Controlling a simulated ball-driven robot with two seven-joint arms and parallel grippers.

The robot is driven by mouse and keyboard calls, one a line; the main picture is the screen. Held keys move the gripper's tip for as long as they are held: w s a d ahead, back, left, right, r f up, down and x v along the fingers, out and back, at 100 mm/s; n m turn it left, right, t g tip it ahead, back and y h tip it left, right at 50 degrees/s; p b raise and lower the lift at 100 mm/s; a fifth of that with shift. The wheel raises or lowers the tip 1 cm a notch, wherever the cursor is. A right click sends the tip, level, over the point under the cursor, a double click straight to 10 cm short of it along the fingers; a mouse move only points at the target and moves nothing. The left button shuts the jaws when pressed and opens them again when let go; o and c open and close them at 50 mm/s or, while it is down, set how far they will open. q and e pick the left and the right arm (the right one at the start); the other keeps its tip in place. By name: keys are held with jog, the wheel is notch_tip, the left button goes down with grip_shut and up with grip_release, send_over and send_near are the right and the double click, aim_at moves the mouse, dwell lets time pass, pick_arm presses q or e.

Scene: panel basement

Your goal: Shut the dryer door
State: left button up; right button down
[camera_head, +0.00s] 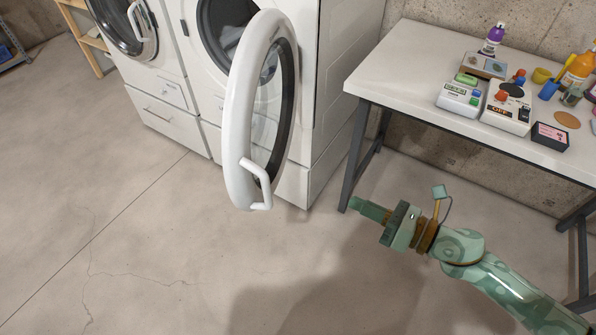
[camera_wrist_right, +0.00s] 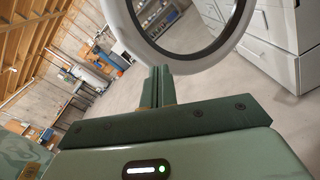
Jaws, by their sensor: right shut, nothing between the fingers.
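The dryer door (camera_head: 238,112) is a round white ring with a dark-rimmed window and a white handle (camera_head: 259,188). It stands wide open, swung out from the dryer (camera_head: 345,65). Through its opening, laundry (camera_head: 228,40) shows in the drum. My right gripper (camera_head: 358,205) is shut and empty, to the right of the door handle and apart from it, above the floor. In the right wrist view the shut fingers (camera_wrist_right: 158,85) point toward the lower part of the door ring (camera_wrist_right: 185,60); the gap between them is hard to judge. My left gripper is not in view.
A second white front-loading machine (camera_head: 150,60) stands left of the dryer. A white-topped table (camera_head: 415,55) with dark legs and several bottles and boxes is close on the right, behind my right arm. The concrete floor (camera_head: 120,240) in front is clear.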

notch_tip(320, 180, up, 3)
jog(key=s+a+n+g+y, duration=0.2)
jog(key=s+a+n, duration=0.1)
jog(key=n, duration=0.4)
jog(key=p+x, duration=0.1)
jog(key=x, duration=1.3)
jog(key=shift+w+n, duration=0.15)
jog(key=shift+n, duration=0.15)
jog(key=shift+r+p, duration=0.1)
jog(key=shift+p, duration=0.2)
